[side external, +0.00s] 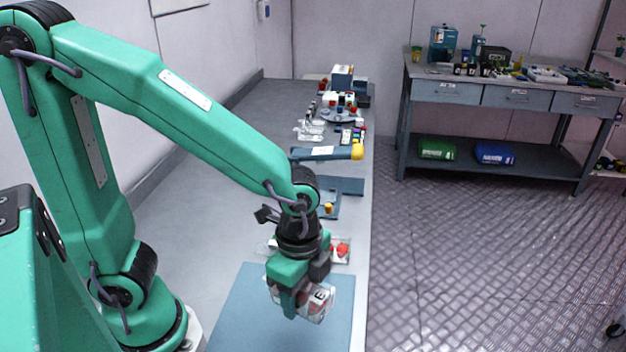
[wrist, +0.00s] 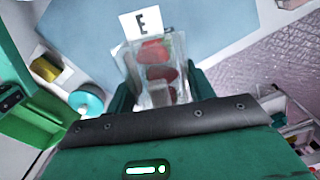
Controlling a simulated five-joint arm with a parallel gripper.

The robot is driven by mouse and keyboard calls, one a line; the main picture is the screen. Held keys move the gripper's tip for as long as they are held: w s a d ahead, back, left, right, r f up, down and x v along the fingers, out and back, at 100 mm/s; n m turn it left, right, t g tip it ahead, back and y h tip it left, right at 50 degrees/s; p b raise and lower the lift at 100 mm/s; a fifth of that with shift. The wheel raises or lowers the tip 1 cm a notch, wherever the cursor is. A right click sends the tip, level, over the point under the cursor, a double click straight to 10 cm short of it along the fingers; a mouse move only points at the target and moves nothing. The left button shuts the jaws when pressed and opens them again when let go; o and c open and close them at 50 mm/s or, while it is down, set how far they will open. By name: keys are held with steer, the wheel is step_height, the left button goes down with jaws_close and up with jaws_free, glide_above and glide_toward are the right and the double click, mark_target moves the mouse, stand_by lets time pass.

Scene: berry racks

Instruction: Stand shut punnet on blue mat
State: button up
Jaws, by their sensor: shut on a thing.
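The punnet (side external: 319,305) is clear, with red berries inside and a white label. In the wrist view the punnet (wrist: 158,72) shows its label with a black letter E, and it looks closed. My gripper (side external: 303,303) points down and is shut on the punnet, one finger on each side. In the wrist view my gripper (wrist: 162,92) hides the punnet's near end. The blue mat (side external: 238,305) lies on the bench under the punnet; the mat also shows in the wrist view (wrist: 85,32). I cannot tell whether the punnet touches the mat.
Another clear tray with red berries (side external: 341,250) sits just beyond the mat, behind my gripper. Blue racks (side external: 345,186) and several small items stand farther along the grey bench (side external: 205,215). The bench's right edge runs close beside the mat. The mat's left part is clear.

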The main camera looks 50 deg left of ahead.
steer(key=w+a+f, duration=0.2)
steer(key=a, duration=0.1)
steer(key=w+a+f, duration=0.2)
steer(key=a, duration=0.1)
steer(key=w+a+f, duration=0.3)
steer(key=shift+w+a, duration=0.1)
stand_by(0.4)
steer(key=shift+f, duration=2.05)
steer(key=shift+f, duration=0.15)
steer(key=o, duration=1)
steer(key=shift+r, duration=6.2)
